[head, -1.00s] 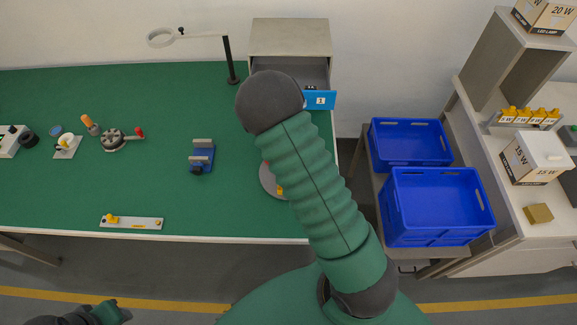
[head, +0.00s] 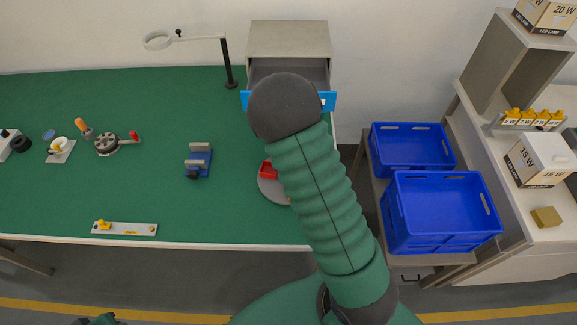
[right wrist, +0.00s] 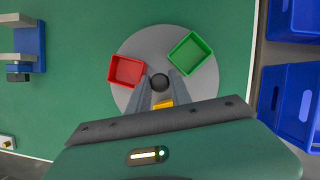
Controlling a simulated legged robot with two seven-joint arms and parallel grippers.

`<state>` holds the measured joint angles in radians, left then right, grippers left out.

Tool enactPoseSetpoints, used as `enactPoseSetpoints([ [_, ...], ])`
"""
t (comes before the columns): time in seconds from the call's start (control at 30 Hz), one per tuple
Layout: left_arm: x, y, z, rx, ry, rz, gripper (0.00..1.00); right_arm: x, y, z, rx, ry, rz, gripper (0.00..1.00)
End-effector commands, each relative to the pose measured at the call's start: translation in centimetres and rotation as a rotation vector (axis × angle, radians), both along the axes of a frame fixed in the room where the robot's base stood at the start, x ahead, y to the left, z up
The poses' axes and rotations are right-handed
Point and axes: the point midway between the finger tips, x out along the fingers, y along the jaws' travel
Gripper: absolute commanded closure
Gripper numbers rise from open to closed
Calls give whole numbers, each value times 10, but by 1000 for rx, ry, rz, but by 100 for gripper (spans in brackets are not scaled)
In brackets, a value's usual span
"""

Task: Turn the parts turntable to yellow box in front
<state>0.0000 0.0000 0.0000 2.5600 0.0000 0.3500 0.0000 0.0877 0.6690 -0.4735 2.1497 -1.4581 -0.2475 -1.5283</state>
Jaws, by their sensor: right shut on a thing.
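The parts turntable (right wrist: 137,48) is a grey disc on the green bench. In the right wrist view it carries a red box (right wrist: 126,71) at left, a green box (right wrist: 190,53) at upper right and a yellow box (right wrist: 163,105) at the lower side, partly hidden by my gripper. My right gripper (right wrist: 160,83) is shut on the dark round centre knob (right wrist: 160,81). In the head view my right arm covers most of the turntable (head: 268,194); the red box (head: 268,171) shows at its left. My left gripper is out of view.
Blue bins (head: 440,213) stand right of the bench. A drawer cabinet (head: 289,39) with an open drawer stands behind my arm. A blue fixture (head: 197,162) sits left of the turntable. A strip with yellow parts (head: 125,229) lies near the front edge.

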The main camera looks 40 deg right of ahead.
Motion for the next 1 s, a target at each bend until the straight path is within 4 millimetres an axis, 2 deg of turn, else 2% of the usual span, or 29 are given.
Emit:
enactPoseSetpoints([
  [0.23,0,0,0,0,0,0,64,-2,2,-2,4,6,3,100],
  [0.27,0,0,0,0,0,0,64,-2,2,-2,4,6,3,71],
  [0.4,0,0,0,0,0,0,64,-2,1,-2,3,4,1,54],
  [0.67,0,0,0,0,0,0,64,-1,0,0,2,2,-1,54],
  [0.77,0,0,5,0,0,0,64,-3,1,7,1,2,0,54],
  [0.87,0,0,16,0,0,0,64,-8,4,26,0,0,-1,54],
  [1.0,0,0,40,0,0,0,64,-21,12,67,2,-1,0,54],
])
